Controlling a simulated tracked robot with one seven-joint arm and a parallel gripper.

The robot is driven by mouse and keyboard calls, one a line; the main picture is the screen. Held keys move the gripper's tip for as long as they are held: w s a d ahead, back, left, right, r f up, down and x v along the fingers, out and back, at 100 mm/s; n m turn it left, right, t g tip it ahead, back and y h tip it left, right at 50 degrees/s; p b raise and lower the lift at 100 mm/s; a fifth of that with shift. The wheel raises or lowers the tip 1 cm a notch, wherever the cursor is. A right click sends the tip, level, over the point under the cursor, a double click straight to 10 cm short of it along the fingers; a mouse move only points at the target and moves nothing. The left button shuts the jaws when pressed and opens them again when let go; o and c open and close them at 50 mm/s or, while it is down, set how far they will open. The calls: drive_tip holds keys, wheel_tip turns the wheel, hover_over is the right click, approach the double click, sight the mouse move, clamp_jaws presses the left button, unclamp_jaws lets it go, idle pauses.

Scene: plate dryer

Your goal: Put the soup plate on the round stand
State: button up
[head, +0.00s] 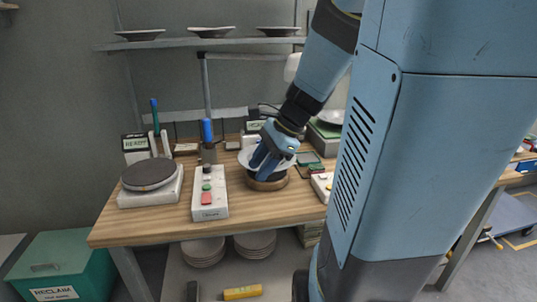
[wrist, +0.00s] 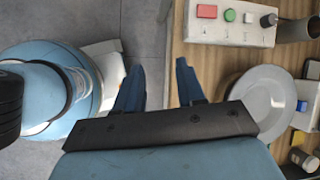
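A pale soup plate (head: 248,157) appears to rest on or just above the round stand (head: 268,185), a wooden ring with a dark inside, mid-table. My gripper (head: 261,168) is in front of both in the head view and hides part of them, so their contact is unclear. The wrist view shows the plate (wrist: 264,98) right of my gripper (wrist: 157,75), face up and not between the fingers. The two blue fingers are apart with nothing between them, only the floor and table edge behind.
A switch box (head: 209,195) stands left of the stand. Further left, a dark disc (head: 147,174) sits on a white base. Other plates stand on the shelf (head: 190,43) above and in stacks (head: 203,251) below the table. A green bin (head: 62,262) is at left.

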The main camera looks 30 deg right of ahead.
drive_tip(key=s+a+r+n+t+h, duration=0.2)
drive_tip(key=s+r+n+h, duration=0.3)
drive_tip(key=n, duration=1.3)
drive_tip(key=s+r+t, duration=0.1)
drive_tip(key=s+r, duration=0.2)
drive_tip(key=s, duration=0.1)
drive_tip(key=shift+s+a+h, duration=0.2)
drive_tip(key=shift+a+h, duration=0.1)
drive_tip(key=shift+a, duration=0.1)
